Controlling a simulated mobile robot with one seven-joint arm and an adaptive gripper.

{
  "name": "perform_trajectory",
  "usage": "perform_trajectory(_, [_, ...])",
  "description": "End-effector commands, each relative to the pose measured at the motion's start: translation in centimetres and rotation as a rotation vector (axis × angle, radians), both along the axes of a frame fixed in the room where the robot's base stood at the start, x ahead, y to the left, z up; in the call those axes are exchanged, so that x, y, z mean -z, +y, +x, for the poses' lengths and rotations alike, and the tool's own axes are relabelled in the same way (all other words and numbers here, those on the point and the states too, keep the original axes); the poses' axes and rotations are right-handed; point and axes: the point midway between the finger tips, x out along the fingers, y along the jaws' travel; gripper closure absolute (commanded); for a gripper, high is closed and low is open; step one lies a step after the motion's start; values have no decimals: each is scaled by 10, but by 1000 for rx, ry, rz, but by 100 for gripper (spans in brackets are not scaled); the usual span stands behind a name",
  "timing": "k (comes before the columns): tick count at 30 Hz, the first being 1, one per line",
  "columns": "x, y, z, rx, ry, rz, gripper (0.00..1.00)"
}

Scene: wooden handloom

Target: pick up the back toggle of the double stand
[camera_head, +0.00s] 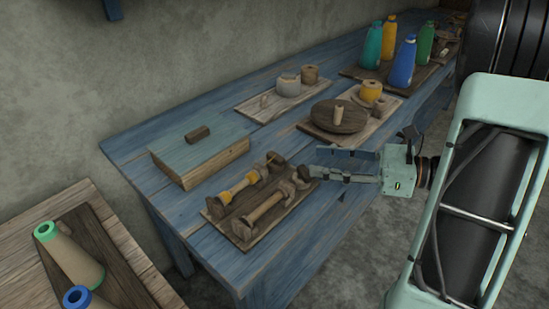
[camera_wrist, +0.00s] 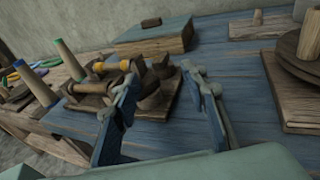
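The double stand (camera_head: 213,211) is a dark wooden board on the blue bench, holding two spindle-like pieces side by side. The back piece (camera_head: 240,187), nearer the wall, has yellow bands; the front piece (camera_head: 265,207) is plain brown. Both lie lengthwise, with dark knobby ends towards my gripper. My gripper (camera_head: 316,162) is open and empty, just right of the stand's right end. That finger partly hides the stand.
A teal-topped wooden box (camera_head: 200,150) sits behind the stand, against the wall side. A board with a round dark disc (camera_head: 340,117) lies further right, near my gripper. Bottles (camera_head: 403,62) stand at the far end. A side table (camera_head: 30,262) with cones is at lower left.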

Motion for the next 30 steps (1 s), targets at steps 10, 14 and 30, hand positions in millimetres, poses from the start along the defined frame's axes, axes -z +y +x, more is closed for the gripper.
perform_trajectory(10, [8,38,14,-2,3,-6,60])
perform_trajectory(14, [13,53,20,-5,3,-8,60])
perform_trajectory(30, [18,84,33,-2,6,-9,60])
